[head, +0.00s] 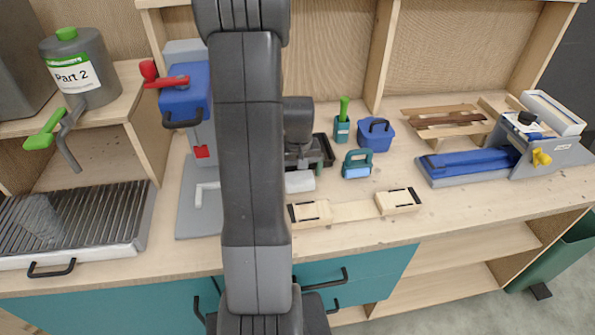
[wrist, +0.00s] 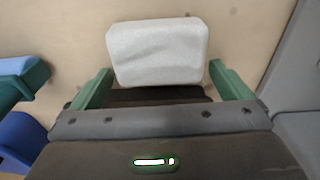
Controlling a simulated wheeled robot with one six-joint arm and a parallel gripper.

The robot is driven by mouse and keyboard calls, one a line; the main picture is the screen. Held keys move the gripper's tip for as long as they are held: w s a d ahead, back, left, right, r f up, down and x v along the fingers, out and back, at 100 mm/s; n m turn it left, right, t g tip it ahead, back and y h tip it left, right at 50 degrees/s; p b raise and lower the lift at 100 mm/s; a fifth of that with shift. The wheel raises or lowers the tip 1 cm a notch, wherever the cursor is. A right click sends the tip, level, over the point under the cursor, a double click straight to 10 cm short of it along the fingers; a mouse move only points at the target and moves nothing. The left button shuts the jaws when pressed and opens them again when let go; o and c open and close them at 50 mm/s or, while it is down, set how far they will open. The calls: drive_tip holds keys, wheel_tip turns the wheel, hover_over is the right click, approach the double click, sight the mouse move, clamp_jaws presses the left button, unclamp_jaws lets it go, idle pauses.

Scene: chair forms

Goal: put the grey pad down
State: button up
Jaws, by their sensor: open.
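The grey pad (head: 300,181) is a pale, rounded block. It lies on the wooden bench top just in front of a dark tray. In the wrist view the pad (wrist: 157,50) shows whole, with a faint crease on top. My gripper (wrist: 162,85) is open, its two green fingers spread wider than the pad. The pad sits just beyond the fingertips, and I see no finger touching it. In the head view my arm hides part of the gripper and the area left of the pad.
The dark tray (head: 326,150) is beside the gripper. A teal-handled block (head: 357,164), a blue caddy (head: 376,134) and a teal cup (head: 342,129) stand to the right. A wooden form (head: 355,210) lies in front. A grey plate (head: 190,205) is at left.

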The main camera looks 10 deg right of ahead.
sight(299, 178)
drive_tip(key=shift+o, duration=0.2)
wheel_tip(299, 178, up, 12)
drive_tip(key=s, duration=0.1)
drive_tip(key=shift+b, duration=0.35)
drive_tip(key=shift+g, duration=0.5)
drive_tip(key=f, duration=0.2)
drive_tip(key=s+f+b, duration=0.1)
drive_tip(key=f, duration=0.4)
drive_tip(key=shift+s+a+f, duration=0.1)
drive_tip(key=shift+s+a, duration=0.05)
drive_tip(key=shift+s, duration=0.1)
drive_tip(key=shift+w+f, duration=0.1)
drive_tip(key=shift+f, duration=2.4)
drive_tip(key=c, duration=1.1)
wheel_tip(299, 178, up, 10)
drive_tip(key=shift+f, duration=0.25)
drive_tip(key=shift+r, duration=0.25)
